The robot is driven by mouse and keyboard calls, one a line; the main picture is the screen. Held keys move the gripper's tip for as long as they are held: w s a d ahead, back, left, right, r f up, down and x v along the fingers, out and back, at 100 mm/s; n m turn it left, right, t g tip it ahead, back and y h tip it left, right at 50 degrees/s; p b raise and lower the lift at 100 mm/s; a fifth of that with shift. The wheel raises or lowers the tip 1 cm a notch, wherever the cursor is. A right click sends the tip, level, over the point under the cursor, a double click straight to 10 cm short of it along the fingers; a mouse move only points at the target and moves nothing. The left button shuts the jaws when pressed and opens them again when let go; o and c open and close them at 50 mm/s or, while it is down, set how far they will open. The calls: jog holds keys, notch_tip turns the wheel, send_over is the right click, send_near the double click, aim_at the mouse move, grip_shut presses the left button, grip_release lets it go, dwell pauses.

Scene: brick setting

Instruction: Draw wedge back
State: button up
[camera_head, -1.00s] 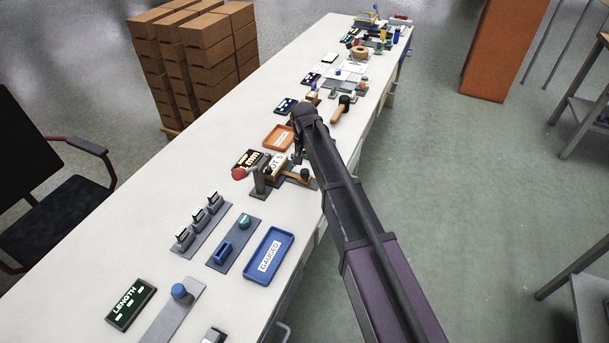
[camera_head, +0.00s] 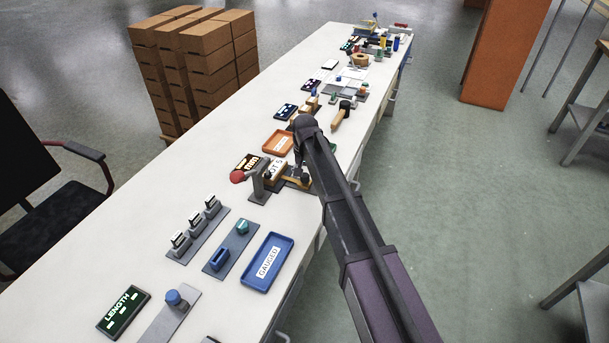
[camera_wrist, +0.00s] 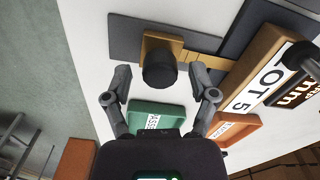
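The wedge (camera_wrist: 193,58) is a pale wooden piece with a dark round knob (camera_wrist: 159,68) on top, lying on a dark grey plate (camera_wrist: 126,38). In the head view the wedge is small and partly covered by my arm. My gripper (camera_wrist: 160,78) is open, with one finger on each side of the knob; I cannot tell whether either finger touches it. The wooden block marked LOT 5 (camera_wrist: 252,78) stands at the wedge's right in the wrist view and also shows in the head view (camera_head: 274,172).
A red-knobbed lever (camera_head: 238,176) stands beside the block. An orange tray (camera_head: 277,143) lies behind, and a green tray (camera_wrist: 158,117) shows below the knob in the wrist view.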

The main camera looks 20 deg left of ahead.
grip_shut()
jog(key=shift+s+d, duration=0.15)
jog(key=shift+d, duration=1.3)
jog(key=shift+o, duration=1.4)
grip_release()
jog(key=shift+a, duration=0.15)
